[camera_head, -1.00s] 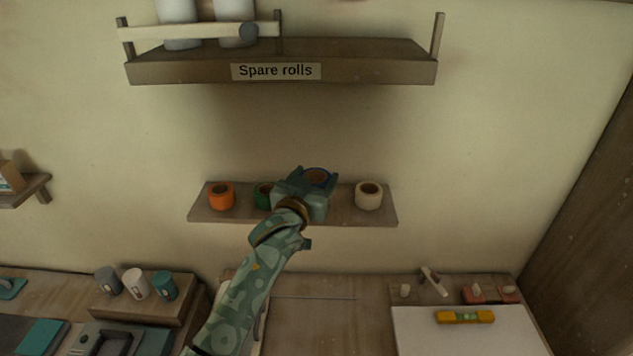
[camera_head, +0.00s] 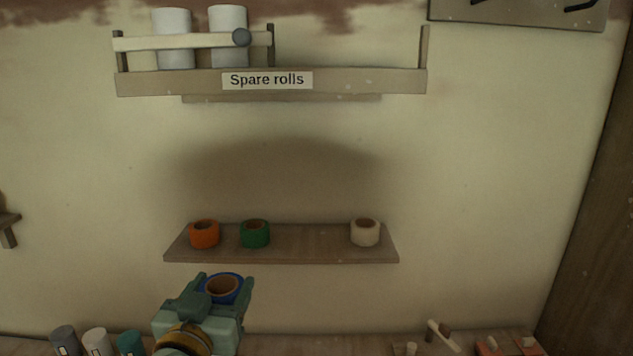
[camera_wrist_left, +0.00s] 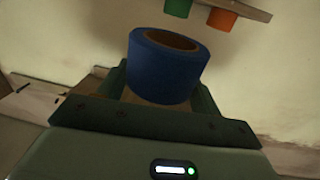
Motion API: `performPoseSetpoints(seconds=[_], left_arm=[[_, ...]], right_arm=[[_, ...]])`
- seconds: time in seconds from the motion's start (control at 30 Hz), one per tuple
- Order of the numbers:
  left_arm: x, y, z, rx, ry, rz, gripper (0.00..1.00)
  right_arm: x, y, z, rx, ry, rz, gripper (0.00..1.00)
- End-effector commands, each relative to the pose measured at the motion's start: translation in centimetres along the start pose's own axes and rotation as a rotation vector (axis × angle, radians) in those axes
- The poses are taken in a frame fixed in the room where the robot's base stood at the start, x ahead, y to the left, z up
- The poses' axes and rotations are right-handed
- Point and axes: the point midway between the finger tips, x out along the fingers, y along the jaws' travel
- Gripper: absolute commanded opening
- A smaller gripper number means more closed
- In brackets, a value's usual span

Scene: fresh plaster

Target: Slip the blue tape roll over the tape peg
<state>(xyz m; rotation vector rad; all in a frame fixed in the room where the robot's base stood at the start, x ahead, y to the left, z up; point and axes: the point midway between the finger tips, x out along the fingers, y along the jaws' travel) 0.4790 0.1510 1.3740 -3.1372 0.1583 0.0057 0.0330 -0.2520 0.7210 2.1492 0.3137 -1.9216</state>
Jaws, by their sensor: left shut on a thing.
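The blue tape roll (camera_head: 222,289) is held between the fingers of my left gripper (camera_head: 226,288), in front of and below the small wall shelf. Its hole faces up. In the left wrist view the blue roll (camera_wrist_left: 165,68) sits between the fingers, with its brown core showing at the top. The gripper is shut on it, clear of the shelf. I cannot make out a tape peg for certain in these views. My right gripper is not in view.
The small shelf (camera_head: 280,250) holds an orange roll (camera_head: 204,235), a green roll (camera_head: 255,234) and a cream roll (camera_head: 365,232), with a gap between green and cream. Above is the "Spare rolls" shelf (camera_head: 370,82). Dark hooks (camera_head: 580,5) show on a board at upper right.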

Motion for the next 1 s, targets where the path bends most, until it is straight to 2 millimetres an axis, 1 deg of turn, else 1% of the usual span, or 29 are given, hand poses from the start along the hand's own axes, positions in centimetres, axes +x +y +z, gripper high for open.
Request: performPoseSetpoints(seconds=[0.03, 0.07, 0.1, 0.17, 0.2, 0.27, 0.3, 0.4, 0.43, 0.5, 0.6, 0.7, 1.0], left_arm=[[-1.7, -0.9, 4.5, -0.002, -0.007, -0.019, 0.42], [-2.7, -1.4, 6.1, -0.001, -0.008, -0.031, 0.42], [-4.0, -1.9, 8.2, -0.002, -0.008, -0.044, 0.42], [-5.9, -2.8, 11.3, -0.001, -0.011, -0.065, 0.42], [-7.0, -3.2, 13.4, 0.0, -0.012, -0.075, 0.42], [-8.5, -3.8, 16.5, 0.0, -0.013, -0.089, 0.42], [-9.3, -4.0, 18.4, -0.001, -0.013, -0.095, 0.42], [-10.9, -4.4, 22.6, -0.001, -0.011, -0.103, 0.42], [-11.2, -4.4, 23.5, -0.001, -0.01, -0.104, 0.42], [-11.8, -4.3, 25.3, 0.0, -0.006, -0.103, 0.42], [-12.4, -4.3, 26.7, 0.0, -0.001, -0.103, 0.42], [-12.6, -4.2, 27.1, -0.001, 0.003, -0.102, 0.42], [-12.6, -4.2, 27.0, -0.001, 0.004, -0.101, 0.42]], right_arm=[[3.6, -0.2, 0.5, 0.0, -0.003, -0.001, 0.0], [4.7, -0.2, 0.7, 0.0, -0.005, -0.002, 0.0], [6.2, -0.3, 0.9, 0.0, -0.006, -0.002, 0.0], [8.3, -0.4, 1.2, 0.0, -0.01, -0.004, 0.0], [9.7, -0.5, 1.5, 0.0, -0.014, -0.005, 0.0], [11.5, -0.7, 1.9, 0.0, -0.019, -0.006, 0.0], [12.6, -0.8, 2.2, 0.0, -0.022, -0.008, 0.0], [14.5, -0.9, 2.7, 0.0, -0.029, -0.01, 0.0], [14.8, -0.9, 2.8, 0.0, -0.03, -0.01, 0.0], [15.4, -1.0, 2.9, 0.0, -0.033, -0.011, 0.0], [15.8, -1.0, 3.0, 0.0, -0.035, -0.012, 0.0], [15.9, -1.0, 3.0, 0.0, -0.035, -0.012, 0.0], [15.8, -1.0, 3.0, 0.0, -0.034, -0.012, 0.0]])
